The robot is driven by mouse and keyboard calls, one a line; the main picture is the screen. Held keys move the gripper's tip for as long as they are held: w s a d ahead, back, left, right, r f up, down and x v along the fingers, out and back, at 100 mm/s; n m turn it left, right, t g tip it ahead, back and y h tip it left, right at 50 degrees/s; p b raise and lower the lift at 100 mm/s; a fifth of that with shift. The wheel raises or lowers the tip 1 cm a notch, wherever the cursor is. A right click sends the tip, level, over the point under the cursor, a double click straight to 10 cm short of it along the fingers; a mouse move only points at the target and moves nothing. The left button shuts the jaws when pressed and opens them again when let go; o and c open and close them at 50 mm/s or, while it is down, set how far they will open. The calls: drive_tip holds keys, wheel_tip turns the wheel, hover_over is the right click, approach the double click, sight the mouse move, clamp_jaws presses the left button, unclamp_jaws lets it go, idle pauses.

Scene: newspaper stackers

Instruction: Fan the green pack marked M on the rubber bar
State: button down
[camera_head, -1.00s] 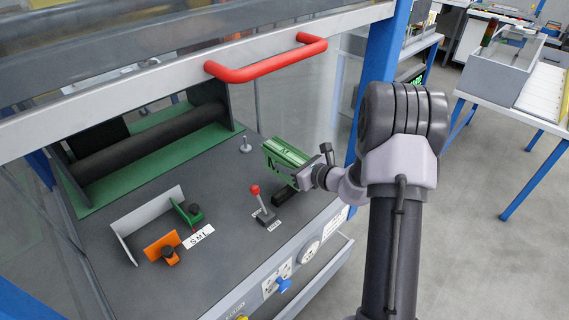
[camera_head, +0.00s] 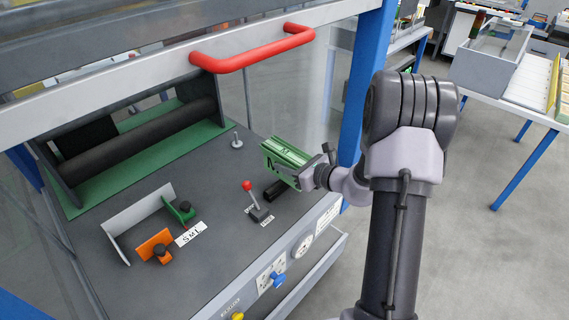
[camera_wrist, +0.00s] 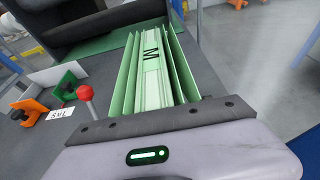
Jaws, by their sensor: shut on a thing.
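The green pack (camera_head: 284,158) is in my gripper (camera_head: 318,170) above the right side of the dark machine deck. In the wrist view the green pack (camera_wrist: 150,75) shows a black M on its band, and its sheets stand slightly apart at the sides. My gripper (camera_wrist: 155,118) is shut on its near end. The dark rubber bar (camera_head: 277,190) lies on the deck just below the pack; I cannot tell whether they touch. In the wrist view the bar is hidden.
A red-knobbed lever (camera_head: 250,190) stands left of the bar. A white angled fence (camera_head: 140,218), green stop (camera_head: 180,209) and orange stop (camera_head: 155,244) are further left. A black roller (camera_head: 135,138) lies behind. A raised red handle (camera_head: 252,50) crosses above, and a blue post (camera_head: 365,95) stands right.

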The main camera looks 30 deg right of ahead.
sight(301, 161)
drive_tip(key=shift+s+d+b, duration=0.1)
drive_tip(key=shift+s+d, duration=0.2)
drive_tip(key=shift+s, duration=0.5)
drive_tip(key=shift+s+d+b, duration=0.1)
drive_tip(key=shift+s+d, duration=0.15)
drive_tip(key=shift+s, duration=0.55)
drive_tip(key=shift+s+d+b, duration=0.1)
drive_tip(key=shift+s+d, duration=0.2)
drive_tip(key=shift+s, duration=0.5)
wheel_tip(301, 161, up, 7)
drive_tip(key=p, duration=0.5)
drive_tip(key=shift+r, duration=0.1)
